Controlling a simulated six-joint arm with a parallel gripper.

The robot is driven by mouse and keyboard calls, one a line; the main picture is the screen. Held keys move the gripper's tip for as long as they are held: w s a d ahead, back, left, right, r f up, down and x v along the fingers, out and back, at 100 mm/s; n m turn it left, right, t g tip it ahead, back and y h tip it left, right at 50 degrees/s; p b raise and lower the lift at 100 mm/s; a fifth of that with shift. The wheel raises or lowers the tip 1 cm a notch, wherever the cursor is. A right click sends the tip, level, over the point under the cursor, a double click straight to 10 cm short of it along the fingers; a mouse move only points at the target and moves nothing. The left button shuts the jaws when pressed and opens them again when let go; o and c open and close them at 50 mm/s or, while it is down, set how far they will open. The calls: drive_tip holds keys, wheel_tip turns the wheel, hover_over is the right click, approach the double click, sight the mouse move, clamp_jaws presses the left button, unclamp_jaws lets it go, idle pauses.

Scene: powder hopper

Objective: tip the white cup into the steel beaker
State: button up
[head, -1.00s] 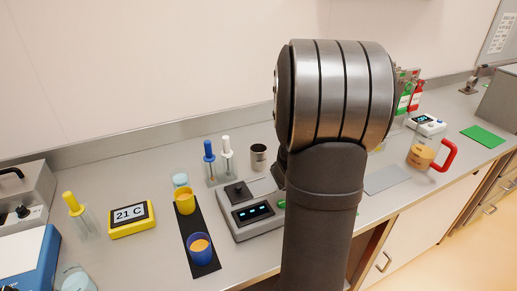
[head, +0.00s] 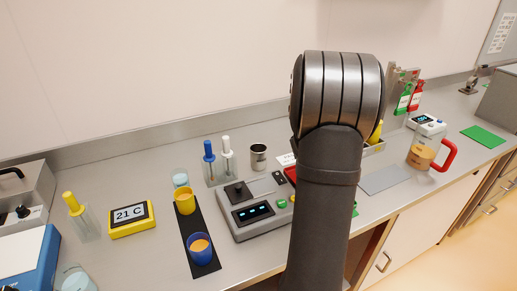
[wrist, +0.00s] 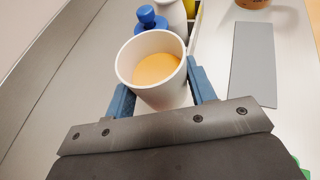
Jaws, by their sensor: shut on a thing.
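The white cup (wrist: 163,97) shows in the wrist view, holding orange powder (wrist: 156,69). My gripper (wrist: 160,88) is shut on it, one blue finger on each side. The cup's mouth faces the wrist camera, and I cannot tell its exact tilt. The steel beaker (head: 258,157) stands upright on the bench in the head view, behind the grey device and left of my arm. Its inside is too small to make out. In the head view, my arm hides my gripper and the cup. The beaker does not show in the wrist view.
A grey device with a display (head: 252,213) stands in front of the beaker. Blue and white plungers (head: 217,165) stand to its left. A black strip (head: 203,240) bears yellow and blue cups. A red-handled jug (head: 424,157) and a grey mat (head: 384,179) are at right.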

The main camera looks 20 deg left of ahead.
drive_tip(key=s+a+r, duration=0.1)
drive_tip(key=a+r, duration=0.1)
drive_tip(key=a, duration=1.6)
drive_tip(key=s+a+r, duration=0.2)
drive_tip(key=a, duration=1.6)
drive_tip(key=shift+s+r, duration=0.3)
drive_tip(key=shift+d+r+m, duration=0.1)
drive_tip(key=shift+d+m, duration=0.15)
drive_tip(key=shift+m, duration=0.05)
drive_tip(key=shift+s+d+r+m+t+y, duration=0.15)
drive_tip(key=shift+d+r+m+y, duration=0.2)
drive_tip(key=shift+d+m, duration=0.25)
drive_tip(key=shift+s+d+r+m+t+y, duration=0.1)
drive_tip(key=shift+s+d+r+m+y, duration=0.1)
drive_tip(key=shift+d+m+y, duration=0.35)
drive_tip(key=shift+s+d+r+m+t+y, duration=0.15)
drive_tip(key=shift+d+r+m+y, duration=0.15)
drive_tip(key=shift+d+m, duration=0.25)
drive_tip(key=shift+s+d+r+m+y, duration=0.15)
drive_tip(key=shift+d+r+m+y, duration=0.2)
drive_tip(key=shift+d+m, duration=0.2)
drive_tip(key=shift+d+f+m+y, duration=0.1)
drive_tip(key=shift+f+m+y, duration=0.35)
drive_tip(key=shift+m, duration=0.2)
